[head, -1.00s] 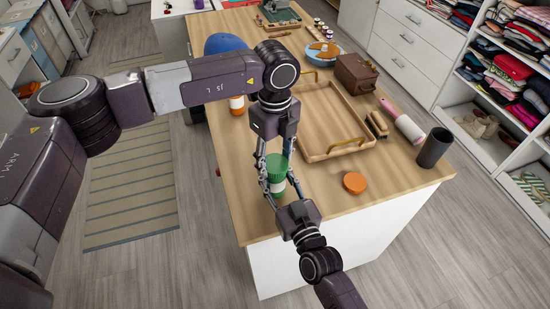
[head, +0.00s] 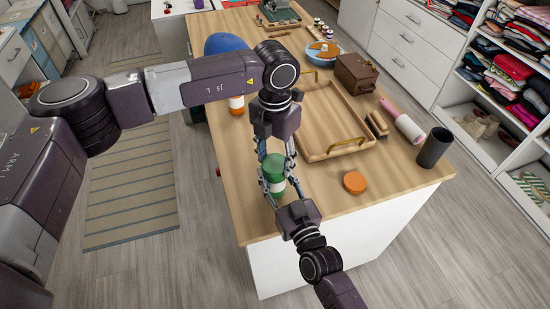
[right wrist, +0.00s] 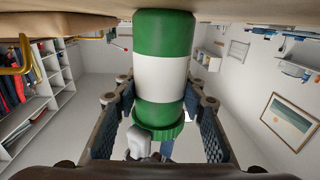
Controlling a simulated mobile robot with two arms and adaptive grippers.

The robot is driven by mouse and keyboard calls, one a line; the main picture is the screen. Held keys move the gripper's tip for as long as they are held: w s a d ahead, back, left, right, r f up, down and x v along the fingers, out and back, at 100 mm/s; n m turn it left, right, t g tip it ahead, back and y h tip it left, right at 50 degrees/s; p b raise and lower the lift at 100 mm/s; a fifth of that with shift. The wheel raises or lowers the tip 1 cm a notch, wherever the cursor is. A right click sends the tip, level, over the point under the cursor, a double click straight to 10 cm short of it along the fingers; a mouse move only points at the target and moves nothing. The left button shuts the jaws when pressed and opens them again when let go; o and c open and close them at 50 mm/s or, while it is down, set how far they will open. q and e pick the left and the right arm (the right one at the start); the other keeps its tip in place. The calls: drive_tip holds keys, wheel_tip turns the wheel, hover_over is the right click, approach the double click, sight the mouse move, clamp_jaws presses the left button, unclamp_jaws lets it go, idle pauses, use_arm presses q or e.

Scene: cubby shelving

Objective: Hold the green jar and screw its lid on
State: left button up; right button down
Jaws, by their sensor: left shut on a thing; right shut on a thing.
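The green jar (head: 276,188) with a white band stands upright near the table's front left corner. Its green lid (head: 272,162) sits on top. My left gripper (head: 274,160) comes down from above and is shut on the lid. My right gripper (head: 283,190) reaches in from the front and is shut on the jar. In the right wrist view, which is upside down, the jar (right wrist: 163,75) stands between the fingers, with the ridged lid (right wrist: 160,130) against its end. No gap shows between them, but the fingers hide part of the contact.
An orange lid (head: 354,182) lies right of the jar. A wooden tray (head: 312,152) is behind it. An orange-and-white jar (head: 237,104) is at the left edge.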

use_arm(q)
drive_tip(key=m, duration=0.3)
drive_tip(key=shift+m, duration=0.3)
drive_tip(key=m, duration=1.2)
drive_tip(key=o, duration=1.3)
drive_tip(key=shift+c, duration=0.2)
drive_tip(key=shift+r, duration=2.25)
drive_tip(key=shift+c, duration=0.4)
